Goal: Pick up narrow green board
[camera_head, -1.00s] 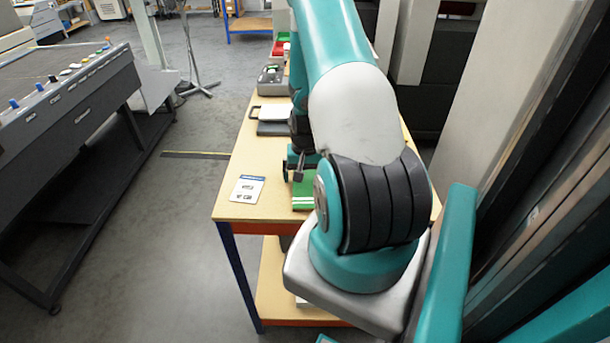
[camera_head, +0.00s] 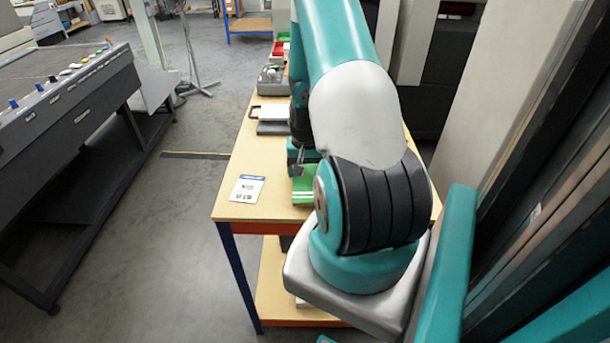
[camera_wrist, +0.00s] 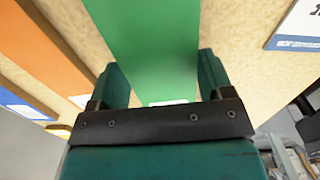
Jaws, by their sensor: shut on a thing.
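The narrow green board (camera_wrist: 152,45) runs up the middle of the wrist view, between the two fingers of my gripper (camera_wrist: 163,85). The gripper is shut on the board, with a finger at each long side. A small white patch shows on the board's near end. In the head view the green board (camera_head: 304,186) shows at the near part of the table, partly hidden by my arm. My gripper (camera_head: 300,165) is over it there, its fingertips mostly hidden. I cannot tell whether the board touches the table.
The wooden table (camera_head: 241,180) carries a white-and-blue card (camera_head: 247,188) left of the board. A dark console (camera_head: 75,110) stands left across open floor.

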